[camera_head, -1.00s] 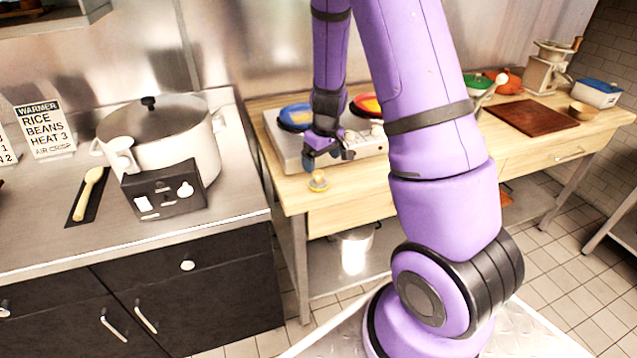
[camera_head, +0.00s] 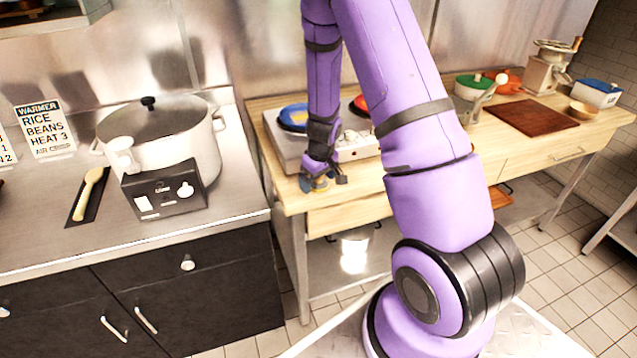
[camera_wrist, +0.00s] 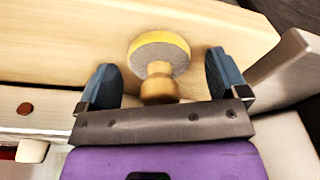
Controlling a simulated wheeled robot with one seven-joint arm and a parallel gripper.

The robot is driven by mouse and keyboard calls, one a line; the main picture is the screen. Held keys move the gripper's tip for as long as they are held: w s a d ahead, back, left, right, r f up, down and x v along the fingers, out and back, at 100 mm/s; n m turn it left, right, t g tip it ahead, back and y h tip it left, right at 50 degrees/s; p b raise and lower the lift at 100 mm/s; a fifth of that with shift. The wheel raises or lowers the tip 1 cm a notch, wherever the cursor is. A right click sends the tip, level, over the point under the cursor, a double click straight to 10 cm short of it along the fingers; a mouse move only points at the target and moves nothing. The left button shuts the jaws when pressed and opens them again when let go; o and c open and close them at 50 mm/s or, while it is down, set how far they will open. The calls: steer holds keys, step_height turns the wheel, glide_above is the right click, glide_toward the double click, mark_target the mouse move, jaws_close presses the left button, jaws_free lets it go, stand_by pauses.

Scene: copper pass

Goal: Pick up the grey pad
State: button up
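The grey pad (camera_wrist: 175,53) is a round disc with a grey speckled face, a yellow rim and a wooden knob. It is on the wooden table (camera_wrist: 60,40), close to the table's front edge. My gripper (camera_wrist: 160,62) is open, with one blue-grey finger on each side of the knob and a visible gap on both sides. In the head view my gripper (camera_head: 318,180) is down at the table's front left and mostly covers the pad; only a bit of yellow shows there.
A steel cooker (camera_head: 285,147) with blue and red tops stands just behind my gripper. A counter with a large pot (camera_head: 175,150) and a black control box (camera_head: 165,190) is to the left. A brown board (camera_head: 530,117) lies on the table at right.

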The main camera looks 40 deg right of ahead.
steer(key=c, duration=1.1)
steer(key=shift+o, duration=0.2)
steer(key=shift+r, duration=0.1)
step_height(320, 180, up, 18)
steer(key=shift+o, duration=0.8)
